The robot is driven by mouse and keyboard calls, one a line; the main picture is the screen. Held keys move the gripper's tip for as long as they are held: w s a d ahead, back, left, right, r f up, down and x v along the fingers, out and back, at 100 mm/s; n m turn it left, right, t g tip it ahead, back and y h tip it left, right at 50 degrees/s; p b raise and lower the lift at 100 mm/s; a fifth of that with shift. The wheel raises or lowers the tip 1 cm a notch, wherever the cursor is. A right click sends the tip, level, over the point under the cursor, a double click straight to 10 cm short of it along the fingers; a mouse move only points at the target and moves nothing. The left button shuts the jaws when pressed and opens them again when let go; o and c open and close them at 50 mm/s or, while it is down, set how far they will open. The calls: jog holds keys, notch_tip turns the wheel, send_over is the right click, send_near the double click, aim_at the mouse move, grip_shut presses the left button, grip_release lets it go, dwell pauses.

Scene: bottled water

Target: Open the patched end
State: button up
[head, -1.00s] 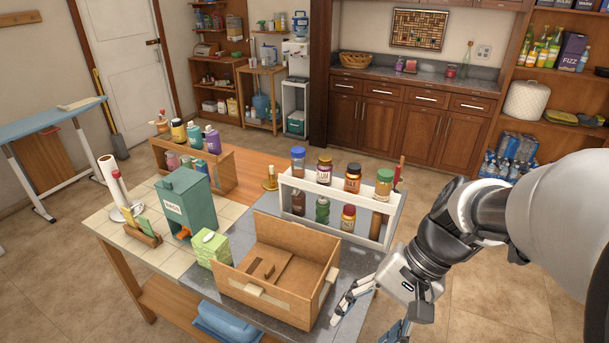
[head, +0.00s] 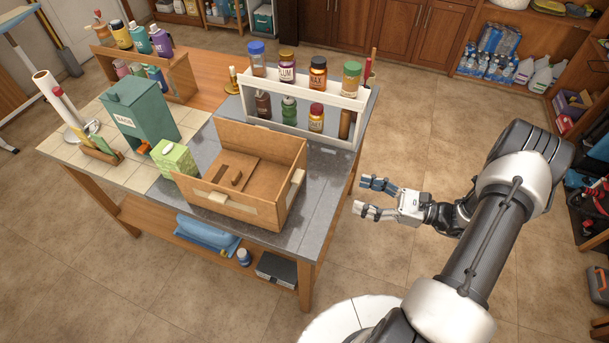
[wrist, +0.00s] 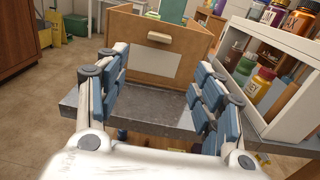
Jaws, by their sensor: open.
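A brown wooden box (head: 233,143) with an open top stands on the grey part of the table. Loose brown pieces lie inside it. In the wrist view, the box's near end (wrist: 190,50) carries a small wooden block handle (wrist: 159,37) and a pale rectangular patch (wrist: 155,63) below it. This end looks upright and closed. The box's front also has a pale block (head: 217,197). My gripper (head: 364,196) is open and empty, off the table's right edge. It faces the patched end, apart from it; the end shows between its fingers in the wrist view (wrist: 156,80).
A white rack (head: 301,104) with several jars stands behind the box and shows close on the right in the wrist view. A green carton (head: 177,158) and teal dispenser (head: 140,110) stand left. A bare strip of grey tabletop (wrist: 150,112) lies before the patched end.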

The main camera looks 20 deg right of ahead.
aim_at(302, 178)
jog(key=b+x, duration=0.2)
jog(key=x, duration=1.5)
jog(key=shift+w+a+f, duration=0.1)
jog(key=shift+w+a, duration=0.05)
jog(key=shift+w, duration=0.05)
jog(key=shift+c, duration=0.3)
grip_shut()
